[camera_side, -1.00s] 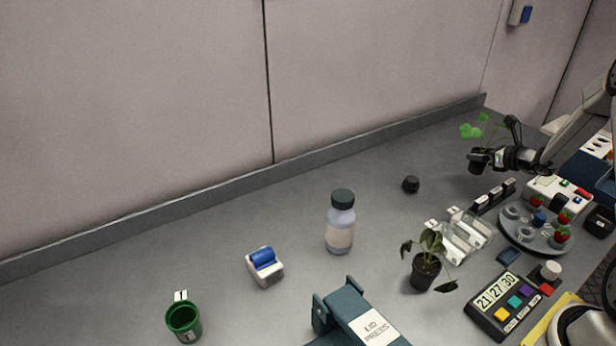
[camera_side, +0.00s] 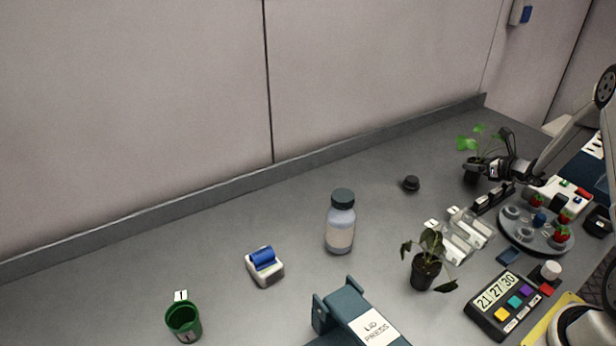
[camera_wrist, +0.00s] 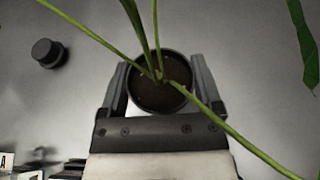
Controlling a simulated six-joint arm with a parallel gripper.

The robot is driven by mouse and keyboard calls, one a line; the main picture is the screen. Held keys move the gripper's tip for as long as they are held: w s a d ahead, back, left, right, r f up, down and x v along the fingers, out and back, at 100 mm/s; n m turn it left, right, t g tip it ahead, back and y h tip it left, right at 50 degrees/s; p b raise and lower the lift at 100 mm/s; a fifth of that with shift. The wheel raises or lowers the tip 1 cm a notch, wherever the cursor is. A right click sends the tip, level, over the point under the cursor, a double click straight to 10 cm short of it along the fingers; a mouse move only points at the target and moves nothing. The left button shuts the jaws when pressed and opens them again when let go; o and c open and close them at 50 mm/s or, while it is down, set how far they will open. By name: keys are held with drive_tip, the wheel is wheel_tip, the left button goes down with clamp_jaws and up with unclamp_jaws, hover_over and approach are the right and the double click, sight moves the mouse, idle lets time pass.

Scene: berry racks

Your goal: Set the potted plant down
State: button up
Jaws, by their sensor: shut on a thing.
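A potted plant with bright green leaves and a dark pot (camera_side: 472,172) is at the far right of the bench in the side view. My gripper (camera_side: 484,168) is shut on this pot from the right. In the wrist view the round pot with dark soil (camera_wrist: 160,92) sits between my two fingers (camera_wrist: 162,85), and green stems spread across the picture. The pot looks upright and very low over the bench; I cannot tell whether its base touches. A second potted plant with darker, drooping leaves (camera_side: 426,272) stands on the bench nearer the camera.
A black knob-like piece (camera_side: 411,183) lies left of the held pot. Clear racks (camera_side: 466,234), a round berry plate (camera_side: 537,232) and a timer (camera_side: 503,303) stand nearer the camera. A bottle (camera_side: 340,222) stands further left. The bench along the wall is clear.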

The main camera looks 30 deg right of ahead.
drive_tip(key=shift+f, duration=0.1)
drive_tip(key=o, duration=1.1)
drive_tip(key=shift+s+r, duration=0.15)
drive_tip(key=shift+r, duration=0.1)
drive_tip(key=shift+v, duration=3.55)
